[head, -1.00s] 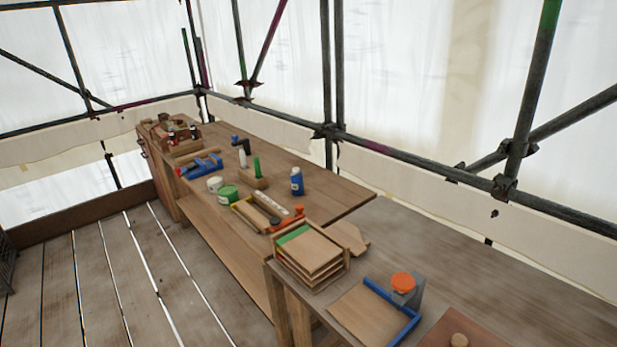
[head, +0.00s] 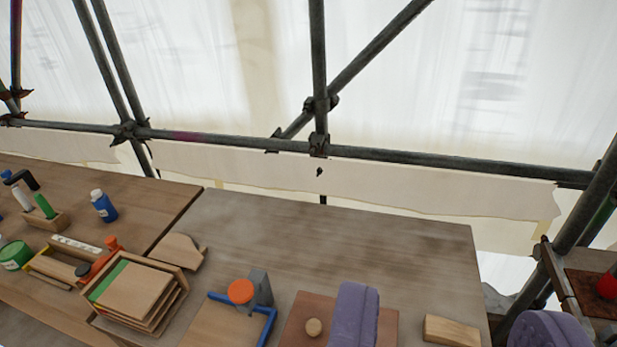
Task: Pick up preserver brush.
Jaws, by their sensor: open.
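I cannot make out a preserver brush for certain in this view. A wooden holder (head: 45,222) at the left has a white and a green upright item in it. Two purple, rounded finger shapes rise at the bottom edge, right of centre. The left finger overlaps a brown board (head: 300,325) with a round wooden knob. The lower part of my gripper is cut off by the picture edge.
The grey-brown bench (head: 350,230) is clear at its back. A wooden block (head: 454,331), an orange-topped item (head: 241,291), stacked trays (head: 132,290) and a blue bottle (head: 104,206) stand along the front and left. Scaffold poles (head: 319,80) line the back. A red item (head: 607,285) is far right.

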